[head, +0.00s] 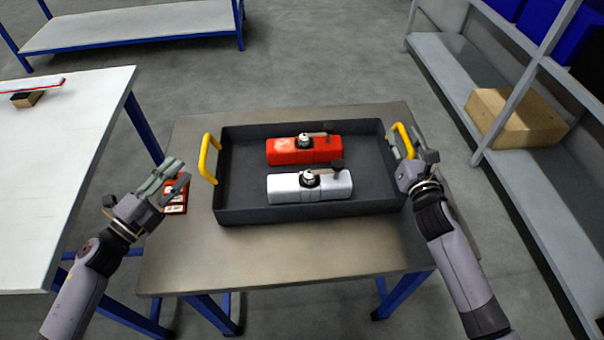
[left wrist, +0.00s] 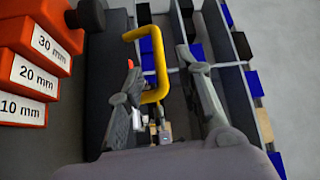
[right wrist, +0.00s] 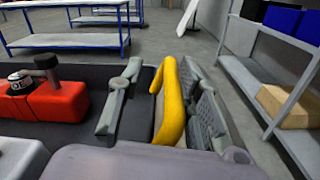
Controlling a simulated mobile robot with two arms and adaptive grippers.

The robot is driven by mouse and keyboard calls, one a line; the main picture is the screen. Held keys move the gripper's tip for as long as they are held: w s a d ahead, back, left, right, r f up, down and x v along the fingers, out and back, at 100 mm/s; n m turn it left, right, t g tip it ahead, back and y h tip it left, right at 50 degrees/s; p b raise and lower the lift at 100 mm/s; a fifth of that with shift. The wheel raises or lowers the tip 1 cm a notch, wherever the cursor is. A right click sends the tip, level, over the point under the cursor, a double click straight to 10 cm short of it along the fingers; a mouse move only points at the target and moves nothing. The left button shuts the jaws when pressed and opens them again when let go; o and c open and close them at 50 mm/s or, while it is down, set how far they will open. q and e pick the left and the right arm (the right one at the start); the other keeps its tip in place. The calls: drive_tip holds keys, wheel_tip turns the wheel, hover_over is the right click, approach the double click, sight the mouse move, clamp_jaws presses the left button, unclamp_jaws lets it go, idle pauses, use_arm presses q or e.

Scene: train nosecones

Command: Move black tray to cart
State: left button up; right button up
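The black tray (head: 300,212) lies flat on a metal-topped table (head: 290,258). It holds a red block (head: 285,152) and a white block (head: 285,188), each with a dark fitting on top. Its left yellow handle (head: 208,158) stands up and also shows in the left wrist view (left wrist: 155,62). My left gripper (head: 175,174) is open and empty, left of that handle and apart from it. My right gripper (head: 410,157) is open at the right yellow handle (head: 404,141); in the right wrist view the handle (right wrist: 170,105) stands between the spread fingers. No cart can be identified with certainty.
Red pieces with white labels (head: 176,198) lie beside the tray, near my left gripper. A white-topped table (head: 50,180) stands left. A shelf (head: 520,150) with a cardboard box (head: 520,117) stands right. A blue-legged table (head: 130,27) stands behind, across open floor.

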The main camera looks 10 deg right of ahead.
drive_tip(key=s, duration=1)
drive_tip(key=shift+s, duration=0.25)
